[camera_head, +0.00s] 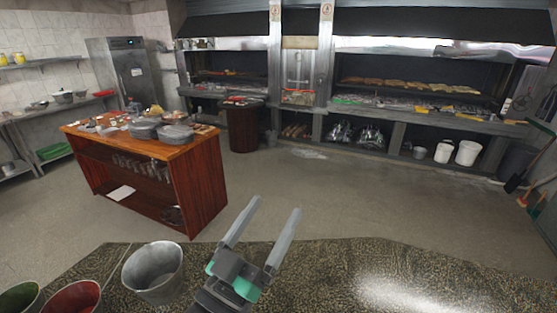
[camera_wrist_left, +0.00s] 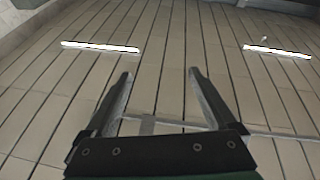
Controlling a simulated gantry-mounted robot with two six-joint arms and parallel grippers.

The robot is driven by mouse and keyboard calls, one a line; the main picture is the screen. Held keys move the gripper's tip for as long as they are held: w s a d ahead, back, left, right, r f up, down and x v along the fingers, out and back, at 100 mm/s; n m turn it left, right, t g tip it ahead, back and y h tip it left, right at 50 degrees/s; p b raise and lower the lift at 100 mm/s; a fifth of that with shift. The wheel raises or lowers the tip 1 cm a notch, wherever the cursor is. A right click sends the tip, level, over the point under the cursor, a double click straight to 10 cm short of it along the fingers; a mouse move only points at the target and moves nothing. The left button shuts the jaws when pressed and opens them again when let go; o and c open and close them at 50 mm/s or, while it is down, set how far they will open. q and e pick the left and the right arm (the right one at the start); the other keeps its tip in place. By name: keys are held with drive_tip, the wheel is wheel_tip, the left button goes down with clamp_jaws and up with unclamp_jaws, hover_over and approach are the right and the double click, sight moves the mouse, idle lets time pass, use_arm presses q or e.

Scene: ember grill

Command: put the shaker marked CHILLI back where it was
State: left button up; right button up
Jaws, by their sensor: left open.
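My left gripper (camera_head: 268,217) is open and empty, raised above the speckled counter (camera_head: 330,267) at the bottom of the head view. Its two fingers are spread apart and point up. In the left wrist view the open gripper (camera_wrist_left: 160,75) faces the ceiling, with nothing between its fingers. I see no shaker marked CHILLI in either view. My right gripper is not in view.
A metal bucket (camera_head: 153,272) stands on the counter left of my gripper, beside a red bucket (camera_head: 72,298) and a green one (camera_head: 20,298). The counter's right side looks clear. A wooden island (camera_head: 200,175) with pots stands beyond.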

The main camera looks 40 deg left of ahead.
use_arm(q)
drive_tip(key=s+d+r+m+t+h+p, duration=0.1)
drive_tip(key=r+p, duration=0.3)
drive_tip(key=r, duration=0.7)
drive_tip(key=s+d+r+m+t+h+p, duration=0.2)
drive_tip(key=s+d+r+h+p, duration=0.1)
drive_tip(key=r, duration=0.9)
drive_tip(key=s+d+r+m+t+h+p, duration=0.1)
drive_tip(key=d+r+p, duration=0.3)
drive_tip(key=r, duration=0.7)
drive_tip(key=shift+s+r+m+t+h+p, duration=0.25)
drive_tip(key=shift+s+m+t+h+p, duration=0.15)
drive_tip(key=shift+s+t+h+p, duration=0.3)
drive_tip(key=shift+w, duration=0.1)
